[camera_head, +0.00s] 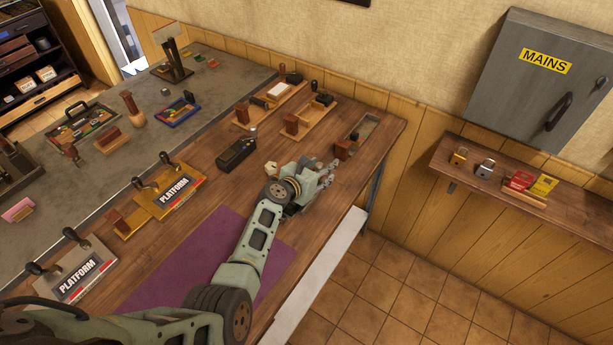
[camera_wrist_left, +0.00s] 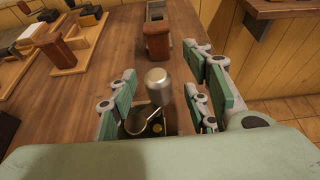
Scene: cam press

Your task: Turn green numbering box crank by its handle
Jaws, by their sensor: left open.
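My left gripper (camera_head: 326,172) is over the right part of the wooden table, with its fingers spread. In the left wrist view the open gripper (camera_wrist_left: 160,82) has a silver rounded knob (camera_wrist_left: 157,78) standing between its fingers. I cannot tell whether the fingers touch the knob. The green numbering box cannot be made out clearly; in the head view the gripper covers this spot. A dark box with a small knob (camera_head: 236,152) stands to the left of the gripper.
A brown block (camera_head: 342,149) stands at the near end of a narrow tray (camera_head: 366,128), just beyond the gripper. Wooden stands with brown blocks (camera_head: 292,124) are at the back. A purple mat (camera_head: 190,255) lies nearer. The table's right edge is close to the gripper.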

